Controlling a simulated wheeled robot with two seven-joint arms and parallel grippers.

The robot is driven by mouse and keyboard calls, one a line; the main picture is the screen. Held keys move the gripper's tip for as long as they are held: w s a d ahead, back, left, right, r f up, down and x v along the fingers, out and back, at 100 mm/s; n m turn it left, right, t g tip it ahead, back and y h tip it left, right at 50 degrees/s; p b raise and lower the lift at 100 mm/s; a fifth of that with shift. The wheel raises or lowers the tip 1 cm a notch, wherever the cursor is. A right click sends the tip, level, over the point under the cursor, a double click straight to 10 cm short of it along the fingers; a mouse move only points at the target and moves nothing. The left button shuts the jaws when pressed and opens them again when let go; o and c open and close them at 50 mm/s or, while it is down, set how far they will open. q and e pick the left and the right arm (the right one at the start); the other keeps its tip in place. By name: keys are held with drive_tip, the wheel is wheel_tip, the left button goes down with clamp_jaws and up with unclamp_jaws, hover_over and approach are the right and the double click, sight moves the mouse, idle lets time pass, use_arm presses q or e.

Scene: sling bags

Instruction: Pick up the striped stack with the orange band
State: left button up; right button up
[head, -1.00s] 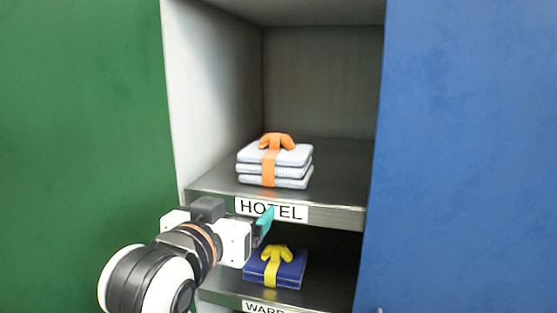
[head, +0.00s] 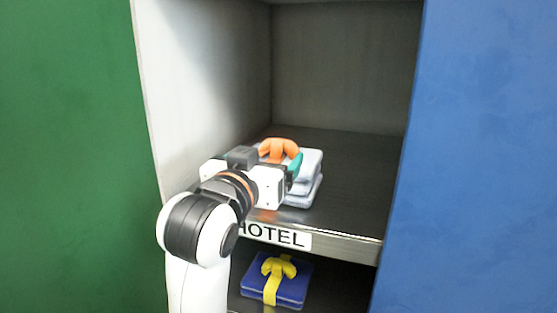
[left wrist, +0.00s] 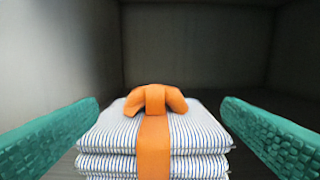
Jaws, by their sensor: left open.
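The striped stack (head: 308,168) is several folded white-and-blue striped cloths with an orange band and bow (head: 281,148). It sits on the shelf marked HOTEL, partly hidden behind my left gripper (head: 292,168) in the head view. In the left wrist view the stack (left wrist: 110,135) is centred straight ahead, its orange bow (left wrist: 155,100) on top. The teal fingers of my left gripper (left wrist: 160,122) are open, one on each side of the stack. I cannot tell whether they overlap its sides in depth; nothing is held. My right gripper is not in view.
The HOTEL shelf (head: 352,215) has bare room right of the stack. A grey-white side wall (head: 205,90) stands on its left. A dark blue bundle with a yellow bow (head: 290,290) lies on the shelf below. Green (head: 65,150) and blue (head: 485,150) panels flank the opening.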

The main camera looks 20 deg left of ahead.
sight(276, 143)
use_arm(q)
drive_tip(key=w+p, duration=0.1)
drive_tip(key=w, duration=0.2)
drive_tip(key=w+p, duration=0.2)
drive_tip(key=w, duration=0.1)
drive_tip(key=shift+w+a+r, duration=0.1)
drive_tip(key=shift+w+a, duration=0.1)
drive_tip(key=shift+w, duration=0.45)
drive_tip(key=c, duration=1.5)
drive_tip(key=shift+c, duration=1)
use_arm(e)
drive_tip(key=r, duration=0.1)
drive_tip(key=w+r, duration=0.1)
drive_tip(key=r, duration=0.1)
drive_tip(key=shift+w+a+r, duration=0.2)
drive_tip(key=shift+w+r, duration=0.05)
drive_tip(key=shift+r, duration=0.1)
